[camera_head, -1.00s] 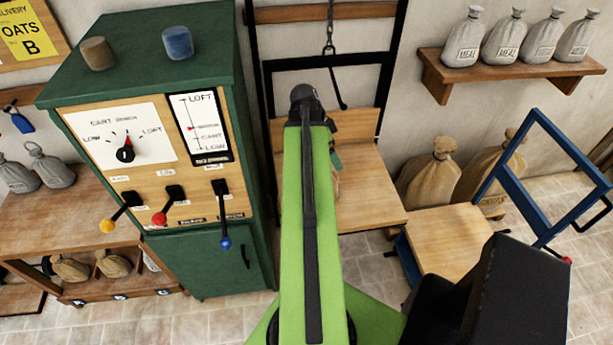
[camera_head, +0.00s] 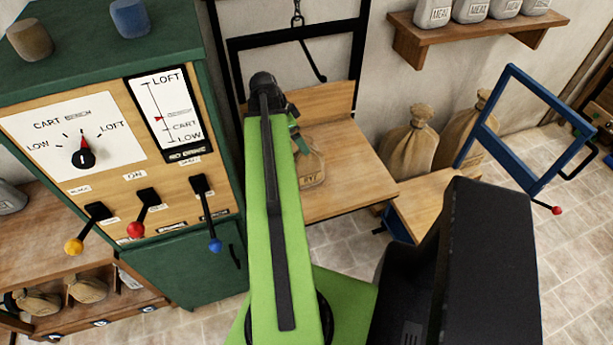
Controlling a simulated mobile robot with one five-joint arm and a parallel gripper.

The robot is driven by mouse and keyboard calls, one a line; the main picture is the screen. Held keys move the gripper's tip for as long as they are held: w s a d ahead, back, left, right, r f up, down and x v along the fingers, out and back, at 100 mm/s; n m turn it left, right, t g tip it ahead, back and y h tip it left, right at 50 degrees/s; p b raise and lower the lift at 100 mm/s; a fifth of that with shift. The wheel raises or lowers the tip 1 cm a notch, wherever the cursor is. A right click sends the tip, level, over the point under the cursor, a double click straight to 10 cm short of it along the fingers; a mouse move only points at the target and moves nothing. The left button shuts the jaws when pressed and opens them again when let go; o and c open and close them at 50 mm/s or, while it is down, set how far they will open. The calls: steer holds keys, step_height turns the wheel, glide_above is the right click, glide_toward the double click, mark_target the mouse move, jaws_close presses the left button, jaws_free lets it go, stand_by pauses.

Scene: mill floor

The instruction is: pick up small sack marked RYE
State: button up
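A small tan sack (camera_head: 310,168) sits on the wooden hoist platform (camera_head: 345,180), close to the right of my green arm. Its label is small and seems to read RYE, and its left side is hidden by the arm. My gripper (camera_head: 291,118) is at the arm's far end, over the platform at the top of the sack. The arm hides most of it, so I cannot see whether its fingers are open or touch the sack.
A green control cabinet (camera_head: 190,268) with levers stands left of my arm. A blue cart (camera_head: 425,205) and large sacks (camera_head: 408,150) stand to the right. A hook (camera_head: 322,78) hangs above the platform. A wall shelf (camera_head: 415,50) holds grey sacks.

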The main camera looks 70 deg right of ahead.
mark_target(306, 161)
steer(key=b+x, duration=0.2)
steer(key=x, duration=0.2)
steer(key=shift+f, duration=0.15)
steer(key=shift+d, duration=0.15)
steer(key=b+x, duration=0.4)
steer(key=b, duration=0.1)
steer(key=shift+w+f, duration=0.1)
steer(key=shift+f, duration=0.6)
steer(key=shift+s+r, duration=0.2)
steer(key=shift+c, duration=0.7)
steer(key=c, duration=2)
steer(key=shift+c, duration=0.2)
steer(key=shift+r, duration=0.1)
